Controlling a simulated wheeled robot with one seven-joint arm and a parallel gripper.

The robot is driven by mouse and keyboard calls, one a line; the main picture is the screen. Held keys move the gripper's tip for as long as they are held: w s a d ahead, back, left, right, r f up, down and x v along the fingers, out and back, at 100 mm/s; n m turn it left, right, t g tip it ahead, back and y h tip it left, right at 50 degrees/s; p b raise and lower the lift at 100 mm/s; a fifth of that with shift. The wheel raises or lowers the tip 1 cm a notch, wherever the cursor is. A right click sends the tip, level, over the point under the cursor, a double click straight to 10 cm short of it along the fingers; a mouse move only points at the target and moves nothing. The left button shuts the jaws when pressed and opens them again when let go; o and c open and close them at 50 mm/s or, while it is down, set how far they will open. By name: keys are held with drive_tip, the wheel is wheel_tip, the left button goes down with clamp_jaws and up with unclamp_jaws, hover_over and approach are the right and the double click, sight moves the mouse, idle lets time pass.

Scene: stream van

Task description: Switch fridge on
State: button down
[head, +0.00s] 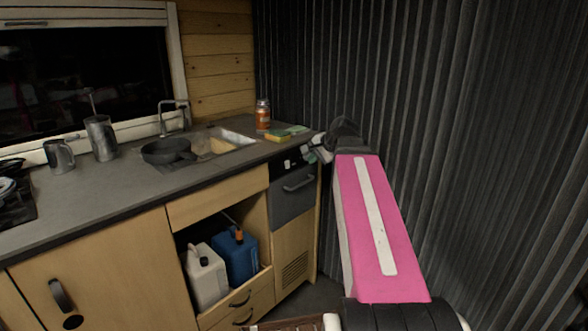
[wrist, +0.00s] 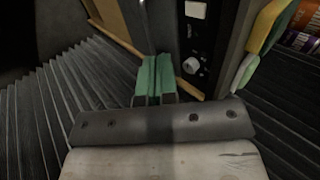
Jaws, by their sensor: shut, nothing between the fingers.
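The fridge (head: 293,204) is a dark grey unit with a bar handle, set under the right end of the counter. Its black control strip (head: 290,163) runs along the top of its front. In the wrist view, which is turned on its side, the strip carries a round white knob (wrist: 191,66) and a white square switch (wrist: 196,10). Small dark marks lie near the knob. My gripper (head: 312,153) is at the right end of the strip, near the counter edge. Its green-padded fingertips (wrist: 155,66) are together and empty, beside the strip and apart from the knob.
On the counter (head: 90,190) stand a sponge (head: 277,137), an orange-labelled jar (head: 263,115), a sink with tap (head: 175,117), a pan (head: 168,152) and metal mugs. A corrugated dark wall (head: 450,120) is close on the right. Water cans (head: 205,277) sit in an open cabinet.

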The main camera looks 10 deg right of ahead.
sight(287, 164)
drive_tip(key=shift+s+d+r, duration=0.15)
drive_tip(key=shift+r, duration=0.6)
drive_tip(key=shift+f, duration=0.1)
drive_tip(key=x, duration=0.4)
drive_tip(key=w+r+x, duration=0.1)
drive_tip(key=x, duration=0.3)
drive_tip(key=a+x, duration=0.1)
drive_tip(key=x, duration=0.3)
drive_tip(key=shift+w+r, duration=0.2)
drive_tip(key=shift+w, duration=0.15)
drive_tip(key=shift+w+a+f, duration=0.1)
drive_tip(key=shift+w+a, duration=0.15)
drive_tip(key=shift+w, duration=0.1)
